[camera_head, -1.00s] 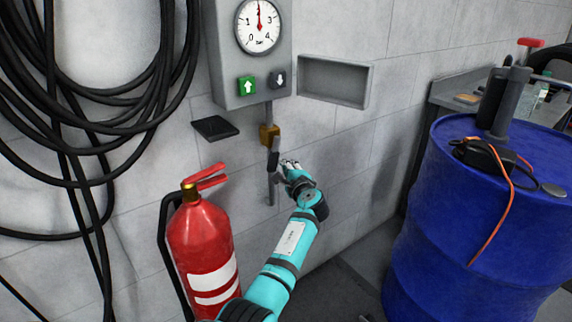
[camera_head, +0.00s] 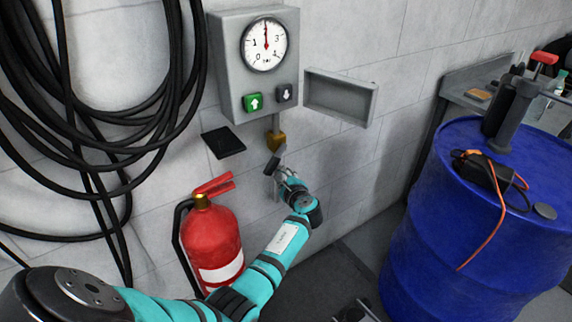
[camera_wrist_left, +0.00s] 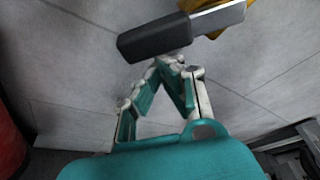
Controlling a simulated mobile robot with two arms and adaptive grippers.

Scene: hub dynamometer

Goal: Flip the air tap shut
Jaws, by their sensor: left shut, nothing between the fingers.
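The air tap (camera_head: 277,141) has a brass body on a thin pipe below the gauge box. Its lever (camera_head: 273,162) has a dark grip and hangs down, tilted to the left. In the left wrist view the dark grip (camera_wrist_left: 155,38) and its metal shank cross the top of the picture, with a bit of brass at the upper right. My left gripper (camera_head: 281,176) is shut and empty, just below the lever. In the wrist view its fingertips (camera_wrist_left: 170,62) lie close against the grip's lower edge; I cannot tell whether they touch. My right gripper is not in view.
A red fire extinguisher (camera_head: 211,240) stands left of my left forearm. Black hoses (camera_head: 100,110) hang at the left. A grey gauge box (camera_head: 228,60), a small dark shelf (camera_head: 223,142) and an open tray (camera_head: 340,97) are on the wall. A blue drum (camera_head: 440,220) stands right.

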